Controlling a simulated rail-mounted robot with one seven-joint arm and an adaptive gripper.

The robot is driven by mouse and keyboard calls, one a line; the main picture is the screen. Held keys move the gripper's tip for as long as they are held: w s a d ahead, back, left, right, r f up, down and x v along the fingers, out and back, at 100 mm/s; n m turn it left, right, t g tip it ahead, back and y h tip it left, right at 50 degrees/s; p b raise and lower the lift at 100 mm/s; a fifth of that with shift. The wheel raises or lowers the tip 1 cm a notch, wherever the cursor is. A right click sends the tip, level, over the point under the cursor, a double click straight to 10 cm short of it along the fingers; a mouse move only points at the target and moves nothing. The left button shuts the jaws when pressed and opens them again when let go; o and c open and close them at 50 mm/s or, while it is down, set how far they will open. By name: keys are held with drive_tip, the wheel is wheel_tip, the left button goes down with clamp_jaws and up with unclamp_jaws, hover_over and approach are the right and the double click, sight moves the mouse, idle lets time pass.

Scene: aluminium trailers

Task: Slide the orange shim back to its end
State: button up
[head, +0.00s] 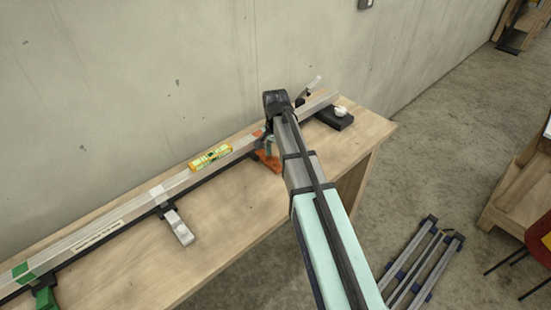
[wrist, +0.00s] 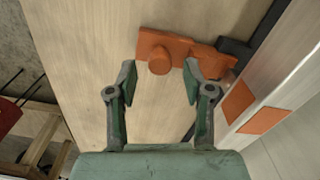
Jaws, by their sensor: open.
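The orange shim (head: 268,161) lies on the bench by the long aluminium bar (head: 120,212), partly hidden by my arm. In the wrist view the shim (wrist: 178,50) is a flat orange piece with a round knob (wrist: 160,61), and its right end reaches the dark strip at the bar's edge. Two orange patches (wrist: 240,99) mark the bar (wrist: 285,85) close to that end. My gripper (wrist: 159,68) is open, its fingertips on either side of the knob in the picture. I cannot tell whether they touch it. In the head view my gripper (head: 269,146) is mostly hidden.
A yellow spirit level (head: 211,157) rests on the bar. A pale grey shim (head: 178,227) and a green shim (head: 45,298) sit further left along it. A black block with a white knob (head: 336,116) is at the right end. The wall runs close behind the bench.

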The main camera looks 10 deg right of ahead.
sight(276, 158)
drive_tip(key=shift+f+p, duration=0.3)
drive_tip(key=shift+f, duration=1.5)
clamp_jaws()
